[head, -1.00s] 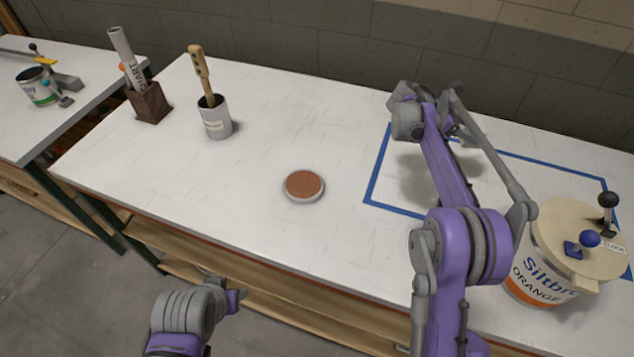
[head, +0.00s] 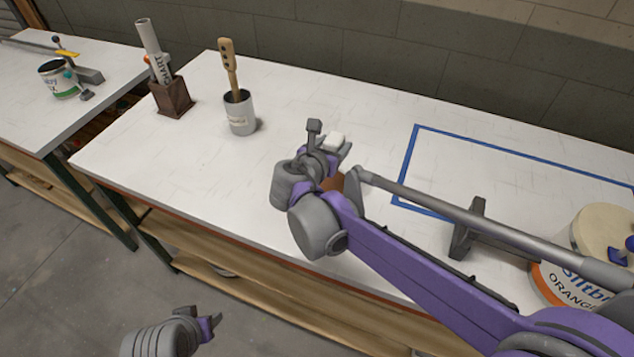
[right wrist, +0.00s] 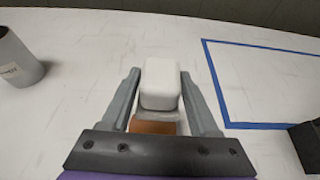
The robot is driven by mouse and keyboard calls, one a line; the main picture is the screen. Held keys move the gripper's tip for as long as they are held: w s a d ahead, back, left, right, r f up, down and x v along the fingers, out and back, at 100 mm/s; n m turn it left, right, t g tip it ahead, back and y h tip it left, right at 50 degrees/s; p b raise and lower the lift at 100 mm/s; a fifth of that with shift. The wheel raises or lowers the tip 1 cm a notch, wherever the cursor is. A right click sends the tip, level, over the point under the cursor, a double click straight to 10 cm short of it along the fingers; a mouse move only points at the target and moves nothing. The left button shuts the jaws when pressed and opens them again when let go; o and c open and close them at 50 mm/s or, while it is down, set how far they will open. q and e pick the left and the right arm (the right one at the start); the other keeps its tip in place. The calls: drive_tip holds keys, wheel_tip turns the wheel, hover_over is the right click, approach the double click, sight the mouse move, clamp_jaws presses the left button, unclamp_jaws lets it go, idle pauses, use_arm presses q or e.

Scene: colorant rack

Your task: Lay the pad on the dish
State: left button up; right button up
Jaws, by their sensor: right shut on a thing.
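The pad is a small white rounded block (head: 336,139). My right gripper (head: 330,138) is shut on it above the table, and in the right wrist view the pad (right wrist: 160,85) sits between the two fingers (right wrist: 160,92). The dish (head: 335,183) is a low round one with a brown top, mostly hidden behind my right gripper in the head view. In the right wrist view the brown surface of the dish (right wrist: 153,128) shows just below the pad. I cannot tell whether they touch. My left gripper (head: 203,322) is low at the left, off the table, its opening unclear.
A grey cup (head: 240,116) with a wooden-handled tool and a brown holder (head: 173,99) with a rolled chart stand at the back left. A blue tape outline (head: 402,180) lies at the right. A Siltbro orange can (head: 560,284) stands at the right edge.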

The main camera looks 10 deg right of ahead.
sight(330, 183)
drive_tip(key=f, duration=0.5)
drive_tip(key=f+b, duration=0.1)
drive_tip(key=f, duration=0.4)
drive_tip(key=shift+s+a, duration=0.1)
drive_tip(key=shift+a, duration=0.1)
drive_tip(key=shift+f, duration=0.15)
drive_tip(key=o, duration=1.3)
drive_tip(key=shift+o, duration=0.2)
drive_tip(key=shift+r, duration=0.3)
drive_tip(key=v, duration=1.2)
drive_tip(key=shift+f, duration=0.2)
